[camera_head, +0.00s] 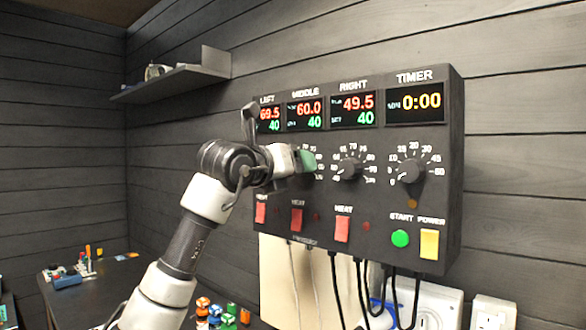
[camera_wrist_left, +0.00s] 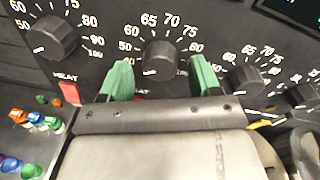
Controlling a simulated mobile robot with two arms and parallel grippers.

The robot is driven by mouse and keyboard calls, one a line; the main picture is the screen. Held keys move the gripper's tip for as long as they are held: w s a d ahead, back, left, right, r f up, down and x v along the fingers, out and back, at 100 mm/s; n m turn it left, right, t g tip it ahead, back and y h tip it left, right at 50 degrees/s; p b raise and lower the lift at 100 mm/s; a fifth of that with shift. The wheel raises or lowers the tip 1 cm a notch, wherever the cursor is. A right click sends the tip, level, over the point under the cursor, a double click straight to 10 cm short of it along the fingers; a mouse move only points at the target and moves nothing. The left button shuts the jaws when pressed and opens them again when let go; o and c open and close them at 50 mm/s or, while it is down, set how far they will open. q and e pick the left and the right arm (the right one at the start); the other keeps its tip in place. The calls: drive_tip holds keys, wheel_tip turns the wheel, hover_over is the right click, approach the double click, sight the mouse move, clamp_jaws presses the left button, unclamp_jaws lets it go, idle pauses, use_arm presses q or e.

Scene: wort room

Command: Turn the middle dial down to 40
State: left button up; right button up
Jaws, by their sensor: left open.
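The control box (camera_head: 445,150) is on the wall. Its middle display (camera_head: 305,113) reads 60.0 in red above 40 in green. The middle dial (camera_wrist_left: 160,60) is a black knob, seen in the left wrist view. Its small white mark sits at its lower left. In the head view my gripper mostly hides this dial. My left gripper (camera_head: 304,161) is open in front of it. In the wrist view the green fingertips of the left gripper (camera_wrist_left: 161,79) stand either side of the knob's lower part; contact cannot be told. My right gripper is not in view.
The left dial (camera_wrist_left: 54,37) and right dial (camera_head: 348,167) flank the middle one, with the timer dial (camera_head: 411,170) further right. Red heat switches (camera_head: 342,229) sit below. Cables hang under the box. A shelf (camera_head: 180,80) is at upper left; bottles (camera_head: 215,312) stand below.

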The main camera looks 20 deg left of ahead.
use_arm(q)
drive_tip(key=b+v, duration=0.4)
drive_tip(key=v, duration=0.6)
drive_tip(key=shift+s, duration=0.4)
drive_tip(key=shift+a, duration=0.15)
